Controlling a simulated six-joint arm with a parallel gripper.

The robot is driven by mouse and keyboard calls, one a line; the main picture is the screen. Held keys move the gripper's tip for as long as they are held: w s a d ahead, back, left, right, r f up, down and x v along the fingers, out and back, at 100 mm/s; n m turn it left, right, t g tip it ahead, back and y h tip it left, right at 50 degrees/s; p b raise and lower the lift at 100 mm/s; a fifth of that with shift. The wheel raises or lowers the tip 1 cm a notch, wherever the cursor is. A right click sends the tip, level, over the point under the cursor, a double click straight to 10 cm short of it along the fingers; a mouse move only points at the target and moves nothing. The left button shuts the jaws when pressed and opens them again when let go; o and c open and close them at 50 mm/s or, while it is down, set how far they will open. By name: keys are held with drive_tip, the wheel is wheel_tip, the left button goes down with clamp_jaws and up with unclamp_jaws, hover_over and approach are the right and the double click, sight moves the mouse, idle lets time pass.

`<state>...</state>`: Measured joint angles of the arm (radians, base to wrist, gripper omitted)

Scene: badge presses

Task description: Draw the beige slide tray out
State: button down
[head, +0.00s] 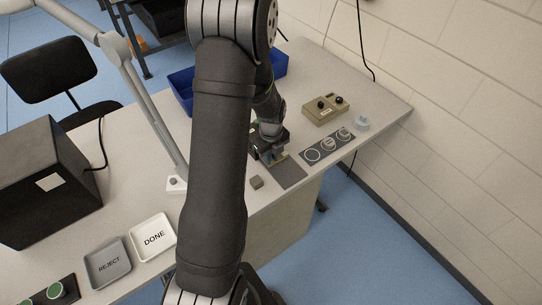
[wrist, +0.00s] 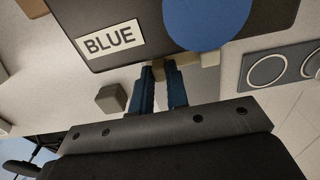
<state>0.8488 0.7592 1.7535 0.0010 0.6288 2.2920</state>
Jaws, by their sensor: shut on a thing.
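My gripper (wrist: 162,72) is shut on a small beige piece at the front edge of a dark press body, which I take to be the handle of the beige slide tray (wrist: 209,59). Only a little of the tray shows; the rest is hidden. The dark press (wrist: 115,60) bears a white BLUE label (wrist: 110,39) and a blue disc (wrist: 205,18). In the head view my gripper (head: 274,156) is at the press, and my arm hides much of it.
A small grey block (head: 256,182) stands on the table near the press, left of my fingers in the wrist view. A dark plate with round places (head: 313,155) and an olive knob box (head: 326,108) are to the right. DONE (head: 153,239) and REJECT (head: 108,265) trays lie left.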

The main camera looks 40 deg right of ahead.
drive_tip(key=s, duration=0.9)
drive_tip(key=shift+s, duration=0.4)
drive_tip(key=c, duration=1.4)
unclamp_jaws()
drive_tip(key=shift+s, duration=0.1)
drive_tip(key=shift+r, duration=0.45)
wheel_tip(320, 180, up, 17)
drive_tip(key=shift+f, duration=0.2)
drive_tip(key=shift+r, duration=0.1)
